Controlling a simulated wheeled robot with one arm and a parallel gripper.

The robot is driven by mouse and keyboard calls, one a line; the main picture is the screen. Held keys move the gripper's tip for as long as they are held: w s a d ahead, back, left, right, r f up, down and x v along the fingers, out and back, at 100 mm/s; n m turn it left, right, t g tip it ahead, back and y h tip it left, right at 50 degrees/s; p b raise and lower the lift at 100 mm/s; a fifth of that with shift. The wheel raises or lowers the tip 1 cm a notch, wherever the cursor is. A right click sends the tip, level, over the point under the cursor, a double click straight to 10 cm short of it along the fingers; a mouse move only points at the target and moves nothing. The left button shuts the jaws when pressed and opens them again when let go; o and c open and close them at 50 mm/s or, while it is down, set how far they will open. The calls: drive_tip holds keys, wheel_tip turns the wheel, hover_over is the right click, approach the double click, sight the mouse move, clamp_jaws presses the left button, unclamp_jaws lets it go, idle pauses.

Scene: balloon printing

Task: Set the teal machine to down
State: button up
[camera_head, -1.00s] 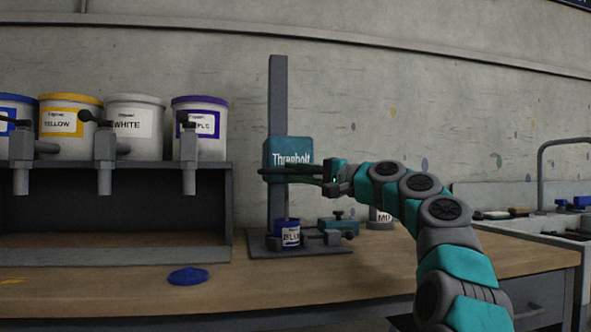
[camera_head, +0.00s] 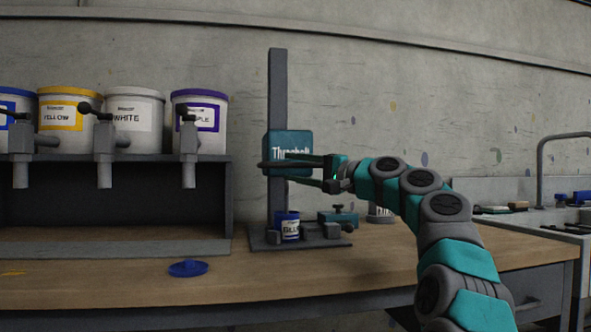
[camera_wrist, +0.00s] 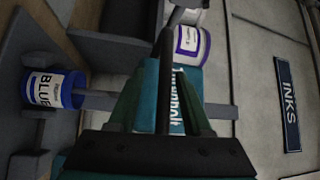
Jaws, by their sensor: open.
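The teal machine (camera_head: 275,143) is a lettered block on a tall grey post (camera_head: 278,90). It sits above a blue cup (camera_head: 290,231), with a gap between them. A dark handle (camera_head: 290,165) crosses the front of the block. My gripper (camera_head: 300,170) is open at the block's front, its fingers spread above and below the handle. In the wrist view, the dark handle (camera_wrist: 164,75) runs between my two green fingers (camera_wrist: 160,100), and the teal block (camera_wrist: 187,88) lies partly hidden behind them. The blue cup (camera_wrist: 52,89) shows at the left.
Several paint buckets, among them white (camera_head: 134,122) and purple (camera_head: 200,123), stand on a dark shelf (camera_head: 215,205) to the left. A blue lid (camera_head: 188,268) lies on the wooden bench (camera_head: 330,285). A small teal clamp (camera_head: 340,217) sits beside the cup. A sink (camera_head: 550,228) is at right.

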drive_tip(key=v, duration=0.6)
drive_tip(key=shift+s+d+r+b, duration=0.1)
drive_tip(key=shift+d+b, duration=0.05)
drive_tip(key=shift+b, duration=0.25)
drive_tip(key=shift+s+d+f, duration=0.25)
drive_tip(key=shift+s+d, duration=0.05)
drive_tip(key=shift+d, duration=0.3)
